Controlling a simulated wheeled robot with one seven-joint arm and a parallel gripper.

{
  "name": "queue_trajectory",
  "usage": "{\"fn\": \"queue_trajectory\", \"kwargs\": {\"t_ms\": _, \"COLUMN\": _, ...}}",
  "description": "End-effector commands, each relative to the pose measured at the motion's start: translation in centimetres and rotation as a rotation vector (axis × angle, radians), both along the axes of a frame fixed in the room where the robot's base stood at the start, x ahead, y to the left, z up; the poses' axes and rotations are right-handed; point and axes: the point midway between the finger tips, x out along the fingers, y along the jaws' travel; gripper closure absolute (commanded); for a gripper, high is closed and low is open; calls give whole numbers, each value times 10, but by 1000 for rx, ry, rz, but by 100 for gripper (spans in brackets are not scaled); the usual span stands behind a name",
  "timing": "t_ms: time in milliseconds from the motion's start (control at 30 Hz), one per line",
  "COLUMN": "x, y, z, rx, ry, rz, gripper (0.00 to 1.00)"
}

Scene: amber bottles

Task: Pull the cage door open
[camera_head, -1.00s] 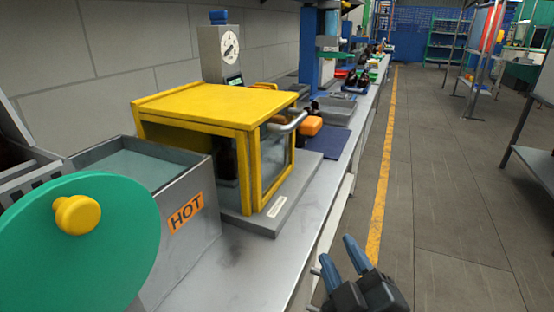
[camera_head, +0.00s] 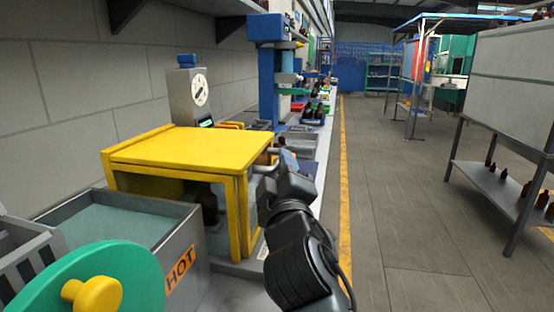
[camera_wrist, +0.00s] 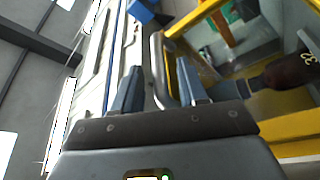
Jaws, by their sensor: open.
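The yellow cage (camera_head: 185,148) stands on the bench, with an amber bottle (camera_head: 208,208) seen inside through its side. The cage door is on its right face, looks shut, and is partly hidden by my arm. The metal door handle (camera_wrist: 155,60) is a grey bar in the wrist view, lying between my two blue fingers. My gripper (camera_wrist: 158,85) is open around the handle, with a gap seen to each finger; contact cannot be told. In the head view my gripper (camera_head: 287,160) is at the door's right side. The wrist view also shows a dark bottle (camera_wrist: 290,78) behind the door.
A grey bath marked HOT (camera_head: 180,270) and a green disc with a yellow knob (camera_head: 115,285) stand at the near left. A gauge box (camera_head: 192,97) and a blue column (camera_head: 268,70) stand behind the cage. The floor aisle (camera_head: 400,200) right of the bench is clear.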

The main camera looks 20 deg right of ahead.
Motion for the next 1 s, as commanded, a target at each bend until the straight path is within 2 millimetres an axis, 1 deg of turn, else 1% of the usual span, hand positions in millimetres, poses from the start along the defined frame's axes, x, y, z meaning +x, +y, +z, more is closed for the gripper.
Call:
{"fn": "queue_trajectory", "kwargs": {"t_ms": 33, "x": 7, "y": -3, "z": 3, "rx": 0, "ry": 0, "rz": -1, "gripper": 58}}
{"fn": "queue_trajectory", "kwargs": {"t_ms": 100, "x": 15, "y": -5, "z": 4, "rx": 0, "ry": 0, "rz": -2, "gripper": 58}}
{"fn": "queue_trajectory", "kwargs": {"t_ms": 200, "x": 22, "y": -7, "z": 5, "rx": 1, "ry": 1, "rz": -2, "gripper": 58}}
{"fn": "queue_trajectory", "kwargs": {"t_ms": 333, "x": 26, "y": -8, "z": 6, "rx": 1, "ry": 0, "rz": 0, "gripper": 58}}
{"fn": "queue_trajectory", "kwargs": {"t_ms": 567, "x": 26, "y": -8, "z": 5, "rx": 1, "ry": 1, "rz": 1, "gripper": 59}}
{"fn": "queue_trajectory", "kwargs": {"t_ms": 1000, "x": 26, "y": -8, "z": 5, "rx": 1, "ry": 1, "rz": 1, "gripper": 100}}
